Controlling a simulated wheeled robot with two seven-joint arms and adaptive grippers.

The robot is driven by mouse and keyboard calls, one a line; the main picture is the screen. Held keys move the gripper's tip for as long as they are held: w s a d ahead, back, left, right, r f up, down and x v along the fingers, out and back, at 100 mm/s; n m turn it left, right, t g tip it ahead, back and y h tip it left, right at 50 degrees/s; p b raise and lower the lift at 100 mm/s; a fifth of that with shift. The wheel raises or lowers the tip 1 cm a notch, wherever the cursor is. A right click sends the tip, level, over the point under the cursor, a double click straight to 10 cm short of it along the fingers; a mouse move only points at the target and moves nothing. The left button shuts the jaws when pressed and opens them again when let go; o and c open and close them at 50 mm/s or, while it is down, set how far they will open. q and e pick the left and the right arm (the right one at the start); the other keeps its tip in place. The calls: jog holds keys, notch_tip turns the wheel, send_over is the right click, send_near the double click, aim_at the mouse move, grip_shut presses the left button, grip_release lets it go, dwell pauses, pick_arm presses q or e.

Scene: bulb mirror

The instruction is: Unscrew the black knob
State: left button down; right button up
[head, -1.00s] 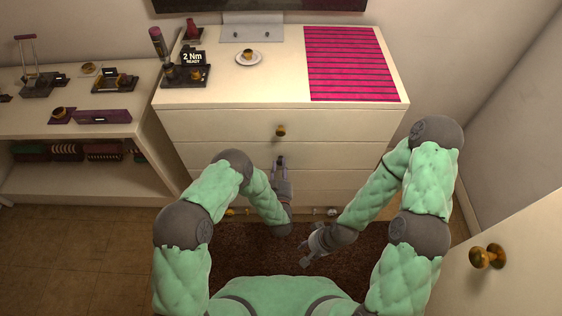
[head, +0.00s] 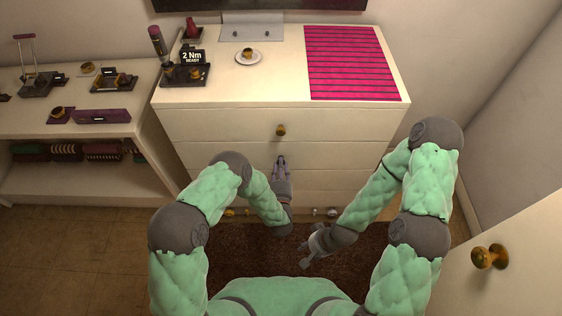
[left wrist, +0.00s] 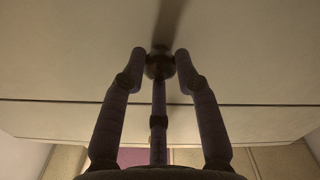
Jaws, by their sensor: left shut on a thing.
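The black knob (left wrist: 160,66) shows in the left wrist view as a dark round knob on a pale drawer front. My left gripper (left wrist: 161,57) has a finger on each side of it and is shut on it. In the head view my left gripper (head: 281,159) is at the drawer front, below the top drawer, and hides the knob there. My right gripper (head: 306,263) hangs low over the brown rug, away from the drawers. Its fingers are too small to tell whether they are open.
A brass knob (head: 281,130) is on the top drawer, above my left gripper. The dresser top (head: 260,90) holds a black stand with a "2 Nm" display (head: 193,57), a saucer (head: 249,58) and a pink striped mat (head: 350,62). A door with a brass knob (head: 489,256) stands at right.

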pick_arm(q)
jog(key=n, duration=0.4)
jog(key=shift+b, duration=0.3)
jog(key=n+b, duration=0.1)
jog(key=n, duration=0.4)
jog(key=shift+n, duration=0.3)
jog(key=n+b, duration=0.1)
jog(key=n, duration=0.3)
jog(key=shift+s+n, duration=0.1)
jog(key=shift+n, duration=0.2)
